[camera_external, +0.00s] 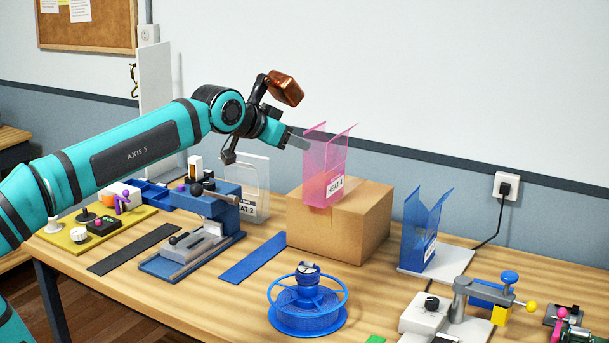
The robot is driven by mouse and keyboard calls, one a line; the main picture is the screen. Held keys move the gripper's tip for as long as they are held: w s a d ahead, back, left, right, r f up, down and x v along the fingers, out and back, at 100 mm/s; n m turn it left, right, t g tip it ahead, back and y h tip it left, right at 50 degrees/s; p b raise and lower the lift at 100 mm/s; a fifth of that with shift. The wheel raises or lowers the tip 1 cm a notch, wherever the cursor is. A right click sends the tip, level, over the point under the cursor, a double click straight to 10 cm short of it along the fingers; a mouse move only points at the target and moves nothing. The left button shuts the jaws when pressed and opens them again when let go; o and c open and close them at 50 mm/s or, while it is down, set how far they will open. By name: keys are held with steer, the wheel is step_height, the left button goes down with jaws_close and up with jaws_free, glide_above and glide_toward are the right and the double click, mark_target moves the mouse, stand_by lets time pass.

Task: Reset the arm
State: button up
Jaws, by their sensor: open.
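My arm reaches in from the left in teal and black. My gripper (297,138) is in the air at the upper middle, above the table and just left of the pink translucent holder (325,168). A grey fingertip points right, toward the pink holder; whether it is in front of it or touching it is hard to tell. The jaws are open and I see nothing held between them. A copper-coloured block-like part (285,88) shows at the top of the wrist.
The pink holder stands on a cardboard box (345,222). A blue holder (424,232), a blue wire reel (307,303), a blue-grey vise-like fixture (195,240), flat straps (253,257) and a yellow panel (80,238) occupy the wooden table (380,285). The air above the right side is clear.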

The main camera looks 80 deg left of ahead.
steer(key=s+d+f+m+t+h, duration=0.1)
steer(key=s+d+f+t+h, duration=0.1)
steer(key=s+d, duration=0.3)
steer(key=s+d+f+m+t+h, duration=0.2)
steer(key=s+d+f, duration=0.3)
steer(key=d, duration=0.8)
steer(key=s+d+f+m+t+h, duration=0.1)
steer(key=s+d+f, duration=0.3)
steer(key=d, duration=0.6)
steer(key=shift+s+m+t+h, duration=0.4)
steer(key=shift+s+t, duration=0.3)
steer(key=shift+t, duration=0.1)
steer(key=shift+d, duration=0.1)
